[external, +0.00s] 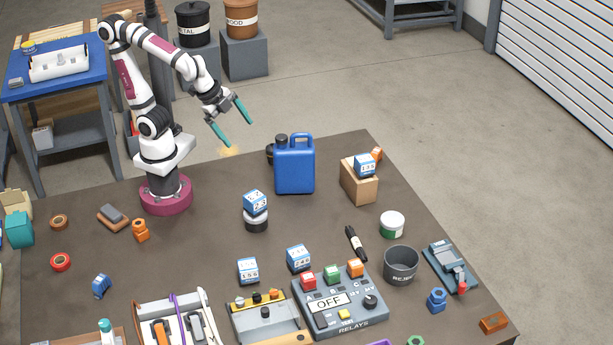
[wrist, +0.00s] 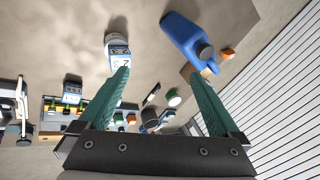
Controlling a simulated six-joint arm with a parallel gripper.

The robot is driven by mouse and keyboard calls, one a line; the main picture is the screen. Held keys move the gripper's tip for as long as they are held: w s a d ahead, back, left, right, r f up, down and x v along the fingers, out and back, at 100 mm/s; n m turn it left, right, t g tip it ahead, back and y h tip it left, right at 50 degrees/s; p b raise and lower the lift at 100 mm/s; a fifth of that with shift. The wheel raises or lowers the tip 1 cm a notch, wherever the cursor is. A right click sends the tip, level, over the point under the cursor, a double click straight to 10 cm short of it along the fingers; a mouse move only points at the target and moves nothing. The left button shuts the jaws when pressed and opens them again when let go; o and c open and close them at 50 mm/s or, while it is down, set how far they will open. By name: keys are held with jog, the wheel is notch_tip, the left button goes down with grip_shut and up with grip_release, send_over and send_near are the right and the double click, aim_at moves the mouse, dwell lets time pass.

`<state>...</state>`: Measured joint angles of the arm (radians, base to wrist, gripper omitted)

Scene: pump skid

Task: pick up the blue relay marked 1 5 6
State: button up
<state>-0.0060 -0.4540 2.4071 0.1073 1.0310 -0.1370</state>
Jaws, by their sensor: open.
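Several blue-and-white relays stand on the brown table. The one at the front middle (external: 248,270) seems to read 1 5 6, though its digits are small. A relay that seems to read 2 4 6 (external: 298,258) stands to its right. Another, with 2 3 legible (external: 255,203), sits on a black-and-white round item; it also shows in the wrist view (wrist: 119,60). A further relay (external: 365,165) is on a cardboard box, its digits unclear. My gripper (external: 240,134) is open and empty, high above the table's back edge, far from the front relays; its teal fingers show in the wrist view (wrist: 159,72).
A tall blue jerrycan (external: 295,165) stands between my gripper and the right side. A relay panel marked OFF (external: 340,303), a grey bin (external: 400,265) and a terminal tray (external: 266,318) crowd the front. The table's left middle is fairly clear.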

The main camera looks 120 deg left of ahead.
aim_at(250, 275)
jog(key=w+d+r+m+t+h, duration=0.1)
jog(key=w+d+t+h, duration=0.15)
jog(key=w, duration=0.55)
jog(key=w+d+m+t+h, duration=0.15)
jog(key=w+d+t, duration=0.25)
jog(key=w, duration=0.4)
jog(key=s+d+m+g+h, duration=0.2)
jog(key=d+m+h, duration=0.2)
jog(key=d+h, duration=0.8)
jog(key=d+f, duration=0.1)
jog(key=f, duration=0.6)
jog(key=d+f+y, duration=0.1)
jog(key=f, duration=0.7)
jog(key=d+f+y, duration=0.1)
jog(key=f, duration=0.7)
jog(key=shift+s+f+t, duration=0.15)
jog(key=shift+f+t, duration=0.1)
jog(key=x, duration=0.7)
jog(key=shift+d, duration=0.15)
grip_shut()
